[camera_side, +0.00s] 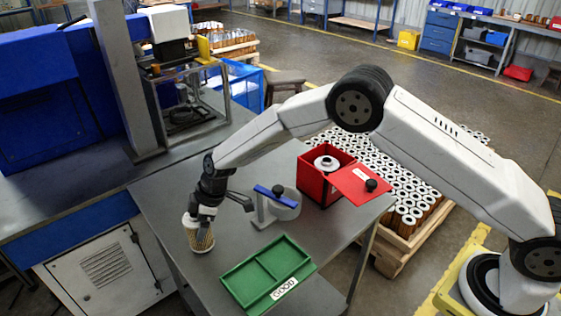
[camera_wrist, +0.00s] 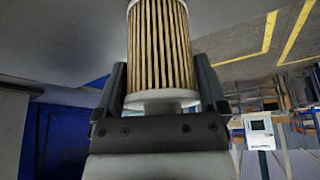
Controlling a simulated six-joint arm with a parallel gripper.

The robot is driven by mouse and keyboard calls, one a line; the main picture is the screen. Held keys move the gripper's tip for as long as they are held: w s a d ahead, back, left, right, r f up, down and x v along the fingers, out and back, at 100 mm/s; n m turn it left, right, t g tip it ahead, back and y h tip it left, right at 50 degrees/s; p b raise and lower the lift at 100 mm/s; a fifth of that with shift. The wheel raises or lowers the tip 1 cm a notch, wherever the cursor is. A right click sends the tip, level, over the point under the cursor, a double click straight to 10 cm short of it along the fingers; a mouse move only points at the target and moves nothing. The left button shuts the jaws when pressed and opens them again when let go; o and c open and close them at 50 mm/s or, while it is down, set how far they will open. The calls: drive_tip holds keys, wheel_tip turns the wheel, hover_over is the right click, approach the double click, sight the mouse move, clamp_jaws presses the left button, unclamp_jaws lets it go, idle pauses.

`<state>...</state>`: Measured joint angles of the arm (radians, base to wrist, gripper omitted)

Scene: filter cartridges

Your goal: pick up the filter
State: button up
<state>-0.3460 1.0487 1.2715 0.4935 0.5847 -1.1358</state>
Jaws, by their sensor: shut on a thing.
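The filter (camera_side: 199,236) is a pleated tan cylinder with a pale end cap. It hangs upright below my gripper (camera_side: 203,212) at the left part of the grey table in the side view. In the wrist view the filter (camera_wrist: 160,45) stands between the two dark fingers of my gripper (camera_wrist: 162,90), which are shut on its pale end. The filter's far end runs out of the wrist picture. Whether its lower end touches the table or is just above it, I cannot tell.
A green two-compartment tray (camera_side: 268,272) labelled GOOD is empty at the table's front. A red box (camera_side: 322,190) with a white-capped filter inside and a red labelled flap stands at the back right. A grey fixture with a blue bar (camera_side: 271,195) stands between. A machine (camera_side: 165,100) is behind left.

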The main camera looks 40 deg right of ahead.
drive_tip(key=shift+r, duration=0.45)
drive_tip(key=s+d+r, duration=0.5)
drive_tip(key=s+r, duration=0.6)
drive_tip(key=s, duration=0.2)
drive_tip(key=shift+r, duration=0.1)
idle(0.5)
